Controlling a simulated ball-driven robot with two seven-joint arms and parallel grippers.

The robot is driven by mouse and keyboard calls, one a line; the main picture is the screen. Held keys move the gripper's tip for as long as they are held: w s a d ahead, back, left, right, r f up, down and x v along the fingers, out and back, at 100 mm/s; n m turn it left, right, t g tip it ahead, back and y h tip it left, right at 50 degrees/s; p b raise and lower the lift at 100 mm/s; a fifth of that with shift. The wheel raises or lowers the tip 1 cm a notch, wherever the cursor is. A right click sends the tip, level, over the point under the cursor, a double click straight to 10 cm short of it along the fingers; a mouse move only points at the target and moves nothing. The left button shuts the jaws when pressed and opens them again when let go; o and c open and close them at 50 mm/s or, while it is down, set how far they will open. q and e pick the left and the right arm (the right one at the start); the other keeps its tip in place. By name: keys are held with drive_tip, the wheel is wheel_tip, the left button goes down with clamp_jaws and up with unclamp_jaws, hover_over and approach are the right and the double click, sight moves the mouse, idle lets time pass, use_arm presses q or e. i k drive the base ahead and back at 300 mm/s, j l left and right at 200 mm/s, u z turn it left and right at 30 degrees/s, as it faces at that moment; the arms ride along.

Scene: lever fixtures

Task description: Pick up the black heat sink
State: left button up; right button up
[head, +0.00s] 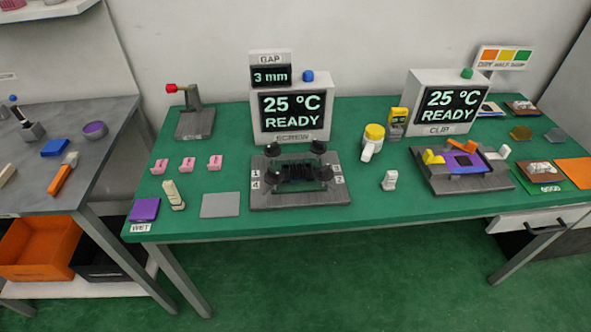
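A black, ribbed block that looks like the black heat sink (299,174) sits in the middle of the grey fixture plate (300,203) in front of the SCREW display. Black round knobs (272,149) stand around it at the corners of the fixture, beside number labels. It is small and dark, so I cannot tell whether it is fastened or rests loosely. Neither of my grippers is in view.
The SCREW display (292,112) and CLIP display (445,103) read 25 °C READY. The clip fixture (462,182) is at right. A grey pad (221,205), purple pad (145,209) and pink tags (187,164) lie left. The green tabletop's front strip (385,212) is clear.

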sight(300, 172)
drive_tip(key=i+l+u, duration=0.2)
drive_tip(key=l, duration=0.2)
drive_tip(key=l+u, duration=0.2)
drive_tip(key=l, duration=0.15)
drive_tip(key=i+l+u, duration=0.15)
drive_tip(key=l, duration=0.3)
drive_tip(key=k, duration=0.05)
